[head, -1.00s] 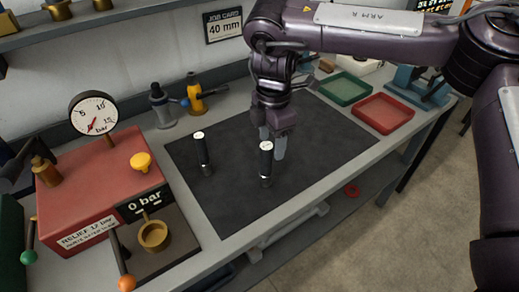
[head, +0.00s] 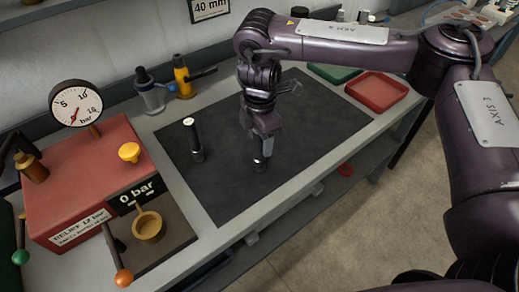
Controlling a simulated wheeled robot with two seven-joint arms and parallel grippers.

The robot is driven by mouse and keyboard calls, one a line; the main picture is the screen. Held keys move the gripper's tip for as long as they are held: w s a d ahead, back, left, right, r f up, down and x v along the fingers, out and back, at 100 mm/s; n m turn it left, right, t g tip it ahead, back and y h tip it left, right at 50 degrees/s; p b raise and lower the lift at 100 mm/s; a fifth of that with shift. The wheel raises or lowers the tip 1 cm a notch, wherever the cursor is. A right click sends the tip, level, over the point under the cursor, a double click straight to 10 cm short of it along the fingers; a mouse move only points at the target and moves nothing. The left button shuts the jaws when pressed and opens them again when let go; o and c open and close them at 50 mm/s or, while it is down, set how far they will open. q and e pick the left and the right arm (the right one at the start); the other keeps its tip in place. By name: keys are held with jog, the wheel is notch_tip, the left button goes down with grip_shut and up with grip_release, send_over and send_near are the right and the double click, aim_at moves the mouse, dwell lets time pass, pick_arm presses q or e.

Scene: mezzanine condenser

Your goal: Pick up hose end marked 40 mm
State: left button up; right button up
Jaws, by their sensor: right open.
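Two black hose ends with pale marked tops stand upright on the dark mat (head: 215,200). The left hose end (head: 194,142) stands clear, and the mark on its top is too small to read. The right hose end (head: 260,163) is mostly hidden by my right gripper (head: 263,150), and its top is covered. My right gripper points down with open fingers at this hose end, around or just in front of it; I cannot tell if they touch. A wall card (head: 209,8) reads 40 mm. My left gripper is not in view.
At left stands a red test unit (head: 85,180) with a gauge (head: 76,106), a brass cup (head: 149,226) and levers. Grey and yellow fittings (head: 181,78) stand behind the mat. Red (head: 376,88) and green (head: 332,72) trays lie at the back right. The mat's front is clear.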

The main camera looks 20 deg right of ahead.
grip_shut()
dwell(0.3)
jog(key=shift+r, duration=0.15)
